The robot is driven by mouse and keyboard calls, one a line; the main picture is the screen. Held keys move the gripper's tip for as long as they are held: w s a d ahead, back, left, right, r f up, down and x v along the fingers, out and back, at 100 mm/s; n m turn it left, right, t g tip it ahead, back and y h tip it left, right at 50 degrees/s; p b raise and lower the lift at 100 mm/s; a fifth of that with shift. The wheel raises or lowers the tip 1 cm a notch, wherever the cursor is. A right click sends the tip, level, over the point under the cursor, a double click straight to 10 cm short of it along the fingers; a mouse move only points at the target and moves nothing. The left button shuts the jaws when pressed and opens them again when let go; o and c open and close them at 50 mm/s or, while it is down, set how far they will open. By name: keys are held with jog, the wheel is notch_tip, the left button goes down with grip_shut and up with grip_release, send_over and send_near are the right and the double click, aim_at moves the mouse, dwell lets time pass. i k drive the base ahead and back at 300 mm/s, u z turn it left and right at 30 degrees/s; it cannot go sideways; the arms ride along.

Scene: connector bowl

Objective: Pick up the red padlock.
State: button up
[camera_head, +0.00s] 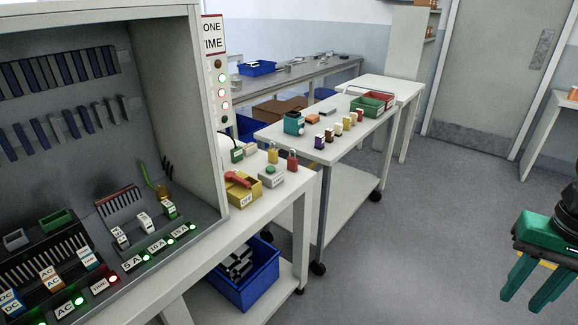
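The red padlock (292,161) stands upright on the right end of the near white bench (225,235), close to its far edge. A yellow padlock (272,154) stands just to its left. My gripper (530,290) is at the far right of the view, over the floor and well away from the padlock. Its green fingers point down, are spread apart and hold nothing. Part of the gripper is cut off by the right edge.
A grey button box (270,179) and a yellow bin (243,193) holding a red thing sit in front of the padlocks. A tall cabinet (180,95) stands at left. A wheeled cart (345,150) with small items is behind. The floor at right is clear.

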aim_at(291, 161)
jog(key=u, duration=0.05)
jog(key=i, duration=1)
jog(key=z, duration=0.05)
